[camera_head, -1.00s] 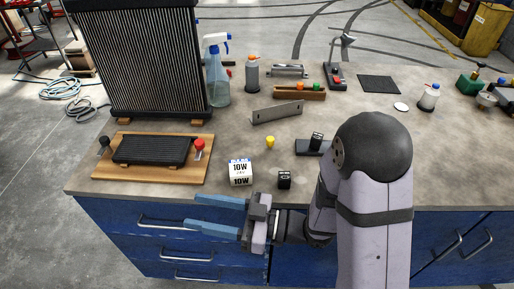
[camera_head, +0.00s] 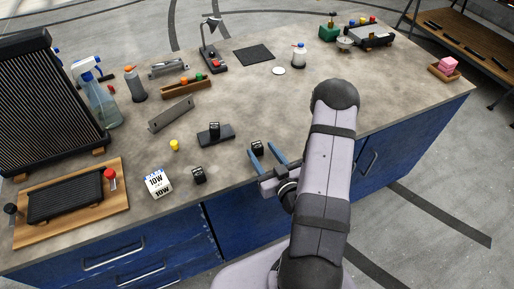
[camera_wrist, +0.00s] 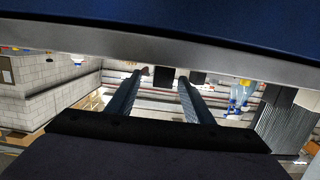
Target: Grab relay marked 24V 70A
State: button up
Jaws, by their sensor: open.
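Three small black block-shaped relays are in the head view; their markings are too small to read. One relay (camera_head: 199,175) stands near the front edge, right of the white 10W box. A second (camera_head: 215,129) stands on a dark flat base (camera_head: 222,137). A third (camera_head: 257,147) appears between my open fingers. My gripper (camera_head: 262,148) is empty at the counter's front edge, its blue fingers pointing towards the counter. In the wrist view my gripper (camera_wrist: 160,76) is open, with dark blocks beyond the fingertips; I cannot tell which is which.
The workbench (camera_head: 330,105) is mostly clear right of the relays. The white 10W box (camera_head: 158,182), a yellow piece (camera_head: 174,145) and a metal bracket (camera_head: 170,114) lie to the left. In the wrist view the bench's grey edge (camera_wrist: 160,42) and blue front cross the top, close by.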

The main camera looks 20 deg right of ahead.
aim_at(255, 143)
jog(key=shift+w+a+f+b, duration=0.1)
jog(key=shift+w+b, duration=0.35)
jog(key=shift+w, duration=0.5)
jog(key=shift+w+p, duration=0.55)
jog(key=shift+w, duration=0.1)
jog(key=w, duration=0.1)
jog(key=w+p, duration=0.1)
jog(key=w, duration=0.1)
jog(key=shift+a+f+p, duration=0.15)
jog(key=shift+a+p, duration=0.05)
jog(key=shift+p, duration=0.1)
jog(key=shift+w+f, duration=0.2)
jog(key=shift+w, duration=0.3)
jog(key=c, duration=1.1)
